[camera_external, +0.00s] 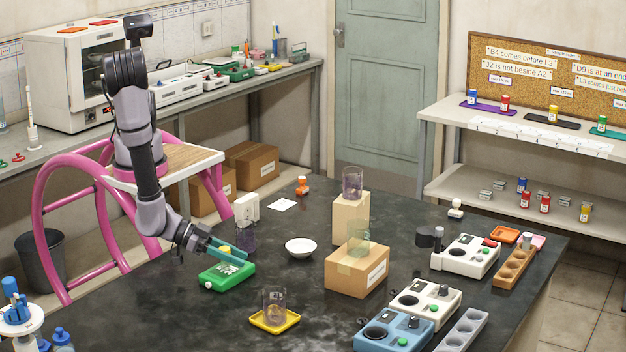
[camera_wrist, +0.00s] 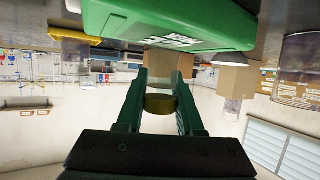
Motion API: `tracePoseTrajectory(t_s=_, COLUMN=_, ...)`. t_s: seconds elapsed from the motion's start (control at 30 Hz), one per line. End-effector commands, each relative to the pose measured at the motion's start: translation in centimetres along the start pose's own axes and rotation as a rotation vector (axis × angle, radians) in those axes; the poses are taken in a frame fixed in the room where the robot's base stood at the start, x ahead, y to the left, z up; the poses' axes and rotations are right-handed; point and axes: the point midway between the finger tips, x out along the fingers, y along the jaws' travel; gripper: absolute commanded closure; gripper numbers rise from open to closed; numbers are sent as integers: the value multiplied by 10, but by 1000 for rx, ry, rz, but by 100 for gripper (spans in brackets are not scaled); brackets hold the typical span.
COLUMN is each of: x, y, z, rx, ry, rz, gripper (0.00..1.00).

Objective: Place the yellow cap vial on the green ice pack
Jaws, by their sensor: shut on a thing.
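The green ice pack (camera_external: 228,275) lies flat on the dark bench, with a white label on top. My gripper (camera_external: 232,250) is low over it, its teal fingers reaching to the right. The fingers are shut on the yellow cap vial (camera_external: 223,248), whose yellow cap shows between them. In the wrist view the cap (camera_wrist: 160,104) sits between the two green fingers, and the ice pack (camera_wrist: 165,22) fills the top of the upside-down picture. The vial's body is mostly hidden, and I cannot tell whether it touches the pack.
A clear beaker (camera_external: 245,236) stands just behind the gripper. A white bowl (camera_external: 300,247) is to the right. A beaker on a yellow tray (camera_external: 274,321) stands in front, and a cardboard box (camera_external: 356,272) farther right. Bench around the bowl is clear.

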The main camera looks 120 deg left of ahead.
Motion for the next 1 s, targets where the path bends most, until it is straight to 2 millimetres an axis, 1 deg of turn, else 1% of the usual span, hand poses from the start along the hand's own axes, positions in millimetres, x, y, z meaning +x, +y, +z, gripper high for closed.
tracePoseTrajectory(t_s=0.2, x=0, y=0, z=0, rx=0, ry=0, rz=0, gripper=100)
tracePoseTrajectory(t_s=0.33, x=1, y=0, z=3, rx=1, ry=0, rz=-1, gripper=100)
tracePoseTrajectory(t_s=0.37, x=1, y=0, z=2, rx=0, ry=0, rz=-1, gripper=53)
tracePoseTrajectory(t_s=0.4, x=1, y=0, z=2, rx=0, ry=0, rz=-1, gripper=37)
tracePoseTrajectory(t_s=0.43, x=1, y=0, z=2, rx=0, ry=0, rz=-1, gripper=34)
tracePoseTrajectory(t_s=0.7, x=1, y=0, z=2, rx=0, ry=0, rz=-1, gripper=34)
tracePoseTrajectory(t_s=0.8, x=0, y=0, z=-2, rx=-1, ry=1, rz=0, gripper=34)
tracePoseTrajectory(t_s=0.87, x=-7, y=1, z=-1, rx=0, ry=0, rz=1, gripper=34)
tracePoseTrajectory(t_s=0.97, x=-24, y=1, z=0, rx=1, ry=-1, rz=4, gripper=34)
tracePoseTrajectory(t_s=1.0, x=-33, y=1, z=-1, rx=2, ry=-1, rz=3, gripper=34)
